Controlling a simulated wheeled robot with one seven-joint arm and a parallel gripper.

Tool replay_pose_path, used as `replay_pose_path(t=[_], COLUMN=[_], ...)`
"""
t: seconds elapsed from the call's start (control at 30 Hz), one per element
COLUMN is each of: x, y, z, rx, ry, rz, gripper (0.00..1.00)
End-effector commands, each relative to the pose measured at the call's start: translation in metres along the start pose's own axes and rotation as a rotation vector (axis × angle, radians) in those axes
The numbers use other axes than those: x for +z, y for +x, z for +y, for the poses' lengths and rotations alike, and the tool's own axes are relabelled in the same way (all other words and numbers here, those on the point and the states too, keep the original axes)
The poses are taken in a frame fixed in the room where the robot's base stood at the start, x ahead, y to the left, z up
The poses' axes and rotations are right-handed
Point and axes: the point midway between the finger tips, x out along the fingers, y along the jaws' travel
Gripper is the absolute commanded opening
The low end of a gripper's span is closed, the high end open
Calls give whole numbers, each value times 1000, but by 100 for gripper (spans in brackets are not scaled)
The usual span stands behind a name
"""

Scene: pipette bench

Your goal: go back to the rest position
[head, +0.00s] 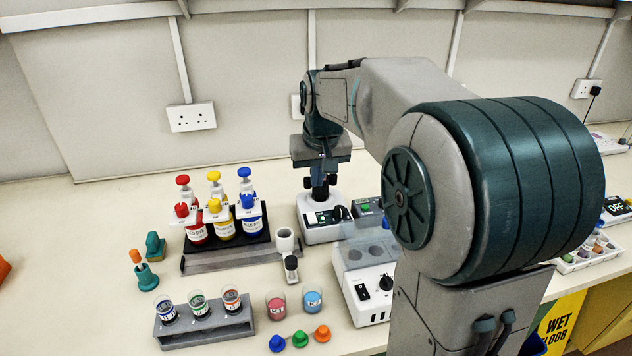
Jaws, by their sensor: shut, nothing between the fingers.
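My arm reaches from the right side of the head view toward the back of the bench. My gripper (320,190) points down, its fingers shut with nothing seen between them. It is over or just in front of a small white device (313,233) with a dark panel. Whether the fingertips touch the device cannot be told from this angle.
Left of the gripper stand red, yellow and blue dispenser bottles (222,226) on a black tray. A grey rack (205,328) with three vials, two beakers (313,300) and a white block device (368,313) are in front. The bench's left middle (80,250) is clear.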

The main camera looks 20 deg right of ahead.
Motion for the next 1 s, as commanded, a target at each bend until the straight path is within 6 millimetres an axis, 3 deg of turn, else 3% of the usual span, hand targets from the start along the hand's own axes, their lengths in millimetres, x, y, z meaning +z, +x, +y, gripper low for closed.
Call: replay_pose_path(t=[0.3,0.43,0.57,0.8,1.0], x=[1,20,63,167,227], y=[-1,-5,-13,-11,0], z=[0,-2,-5,-10,-11], rx=[0,-1,-4,-9,-11], ry=[0,-3,-10,-26,-35], rz=[0,-2,-6,-19,-28], gripper=[0,0,0,0,0])
